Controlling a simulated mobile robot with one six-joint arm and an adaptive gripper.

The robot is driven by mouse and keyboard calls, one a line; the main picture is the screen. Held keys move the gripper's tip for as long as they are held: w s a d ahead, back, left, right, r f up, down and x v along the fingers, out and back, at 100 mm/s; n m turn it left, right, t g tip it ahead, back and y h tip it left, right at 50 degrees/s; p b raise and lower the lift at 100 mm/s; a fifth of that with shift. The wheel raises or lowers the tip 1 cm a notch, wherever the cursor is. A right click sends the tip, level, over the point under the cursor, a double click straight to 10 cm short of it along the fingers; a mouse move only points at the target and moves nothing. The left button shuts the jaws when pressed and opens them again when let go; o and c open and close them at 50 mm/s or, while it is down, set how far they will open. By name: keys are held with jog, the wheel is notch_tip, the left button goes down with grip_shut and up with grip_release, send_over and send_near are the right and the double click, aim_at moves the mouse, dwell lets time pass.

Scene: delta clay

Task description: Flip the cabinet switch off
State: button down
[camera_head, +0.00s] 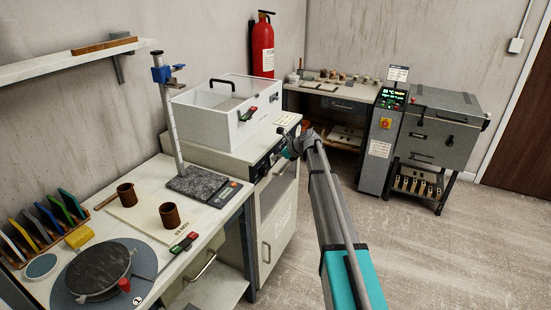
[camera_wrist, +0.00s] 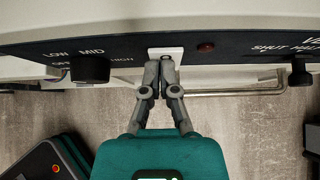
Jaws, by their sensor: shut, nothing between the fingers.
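The cabinet (camera_head: 277,222) stands in the middle of the head view, with a dark control panel along its upper front edge. The panel (camera_wrist: 120,44) also crosses the top of the wrist view. A white switch (camera_wrist: 166,51) is set in it, and its lower part is hidden by my fingertips. My gripper (camera_wrist: 160,66) is shut and empty, with its tips right at the switch. I cannot tell whether they touch it or which way the switch is set. My gripper also shows against the panel in the head view (camera_head: 286,155).
Beside the switch are a black LOW/MID/HIGH knob (camera_wrist: 90,69), a dark red lamp (camera_wrist: 205,47) and another black knob (camera_wrist: 299,73). A metal handle (camera_wrist: 235,93) lies below the panel. A clear-fronted white box (camera_head: 215,120) tops the cabinet. Open floor (camera_head: 420,255) lies to the right.

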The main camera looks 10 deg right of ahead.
jog(key=shift+d, duration=0.3)
jog(key=shift+r, duration=0.2)
jog(key=shift+r+p, duration=0.6)
jog(key=shift+p, duration=0.2)
jog(key=p+v, duration=0.8)
jog(key=v, duration=0.5)
